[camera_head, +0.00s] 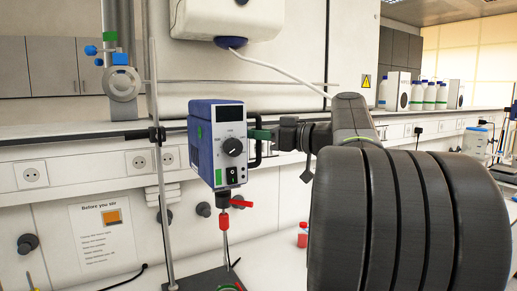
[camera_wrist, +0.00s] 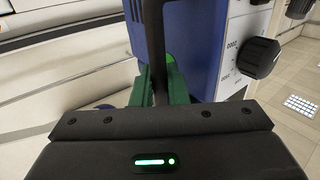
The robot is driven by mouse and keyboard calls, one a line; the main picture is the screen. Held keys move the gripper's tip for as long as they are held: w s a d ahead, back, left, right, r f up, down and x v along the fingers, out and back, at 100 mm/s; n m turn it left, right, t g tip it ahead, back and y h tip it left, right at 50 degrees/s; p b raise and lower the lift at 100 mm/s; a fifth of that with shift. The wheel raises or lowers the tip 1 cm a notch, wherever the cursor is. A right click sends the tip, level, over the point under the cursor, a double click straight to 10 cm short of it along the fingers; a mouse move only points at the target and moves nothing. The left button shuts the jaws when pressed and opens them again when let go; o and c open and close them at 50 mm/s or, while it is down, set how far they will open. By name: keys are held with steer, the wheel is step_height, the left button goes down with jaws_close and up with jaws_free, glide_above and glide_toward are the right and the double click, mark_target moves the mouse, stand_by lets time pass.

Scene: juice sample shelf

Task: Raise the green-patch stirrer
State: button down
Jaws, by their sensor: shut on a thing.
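The stirrer (camera_head: 204,145) is a blue box with a pale front, a black knob, a small display and a green patch (camera_head: 218,178) low on its front. It is upright beside a thin metal stand rod (camera_head: 154,70), with a clamp (camera_head: 157,135) on the rod at its height. A red chuck and thin shaft (camera_head: 224,222) hang below it. My gripper (camera_head: 259,134) is at its right side, shut on the black handle. In the wrist view my green fingers (camera_wrist: 158,85) close around the handle (camera_wrist: 154,40), beside the blue housing (camera_wrist: 195,40).
A dark stand base (camera_head: 205,282) lies below. Several bottles (camera_head: 429,95) stand on the shelf at right. A small red-capped bottle (camera_head: 302,236) stands on the bench. My arm blocks the lower right.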

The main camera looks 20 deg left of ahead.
steer(key=shift+r, duration=0.85)
steer(key=c, duration=1.8)
jaws_free()
steer(key=shift+r, duration=0.1)
steer(key=shift+d+f, duration=0.1)
steer(key=shift+f, duration=0.1)
steer(key=shift+d, duration=0.2)
steer(key=s+d+b, duration=0.2)
steer(key=d+b, duration=0.1)
steer(key=d, duration=1)
steer(key=shift+r, duration=0.1)
